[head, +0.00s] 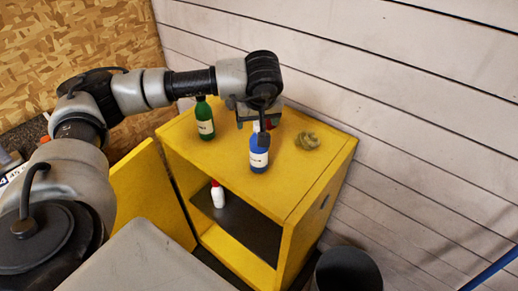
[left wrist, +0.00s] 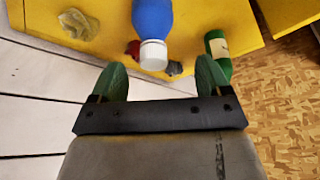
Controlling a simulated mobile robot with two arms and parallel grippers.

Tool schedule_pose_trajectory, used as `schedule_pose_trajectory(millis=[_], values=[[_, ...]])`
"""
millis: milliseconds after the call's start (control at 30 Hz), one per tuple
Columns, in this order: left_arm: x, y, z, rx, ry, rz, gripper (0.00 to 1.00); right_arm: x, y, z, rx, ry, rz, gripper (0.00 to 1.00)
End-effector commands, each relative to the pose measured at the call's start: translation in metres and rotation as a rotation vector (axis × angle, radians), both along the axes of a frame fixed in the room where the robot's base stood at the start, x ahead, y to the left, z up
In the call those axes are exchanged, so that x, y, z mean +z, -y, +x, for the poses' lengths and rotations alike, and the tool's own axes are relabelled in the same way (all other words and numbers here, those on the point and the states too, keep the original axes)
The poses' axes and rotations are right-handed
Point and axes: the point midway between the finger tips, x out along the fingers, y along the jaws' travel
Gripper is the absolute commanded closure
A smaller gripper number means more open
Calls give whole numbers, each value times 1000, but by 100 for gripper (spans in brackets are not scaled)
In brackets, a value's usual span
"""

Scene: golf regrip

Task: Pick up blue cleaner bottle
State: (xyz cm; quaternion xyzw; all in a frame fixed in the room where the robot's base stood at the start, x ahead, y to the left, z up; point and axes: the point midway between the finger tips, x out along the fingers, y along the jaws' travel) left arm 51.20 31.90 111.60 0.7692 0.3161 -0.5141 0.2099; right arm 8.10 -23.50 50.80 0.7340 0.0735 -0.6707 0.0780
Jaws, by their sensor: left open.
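The blue cleaner bottle (head: 259,158) stands upright on top of the yellow cabinet (head: 225,160), near its front edge. In the left wrist view the blue bottle (left wrist: 153,18) points its white cap towards my gripper. My left gripper (head: 260,115) is over the cabinet top, just above and behind the bottle in the head view, and partly covers the bottle's top. In the left wrist view my left gripper (left wrist: 160,76) is open, its green fingers apart, with the cap near the gap between them and nothing held. My right gripper is not in view.
A green bottle (head: 205,122) stands to the left on the cabinet top, and a crumpled cloth (head: 307,141) lies to the right. A red item (left wrist: 132,48) and a grey crumpled item (left wrist: 175,68) show near the cap. A white red-capped bottle (head: 218,195) stands on the shelf below.

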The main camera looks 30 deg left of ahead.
Motion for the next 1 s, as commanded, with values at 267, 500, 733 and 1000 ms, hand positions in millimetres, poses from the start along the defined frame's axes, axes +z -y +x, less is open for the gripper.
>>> schedule_pose_trajectory(millis=[267, 500, 733, 1000], values=[[-26, -3, 11, 0, -4, 0, 22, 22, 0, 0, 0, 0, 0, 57], [-51, -8, 18, 0, -1, -2, 22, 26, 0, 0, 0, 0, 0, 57], [-52, -8, 18, -1, 0, -3, 26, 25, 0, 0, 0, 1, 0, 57], [-52, -9, 18, 0, 1, -2, 67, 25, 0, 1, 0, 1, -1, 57]])
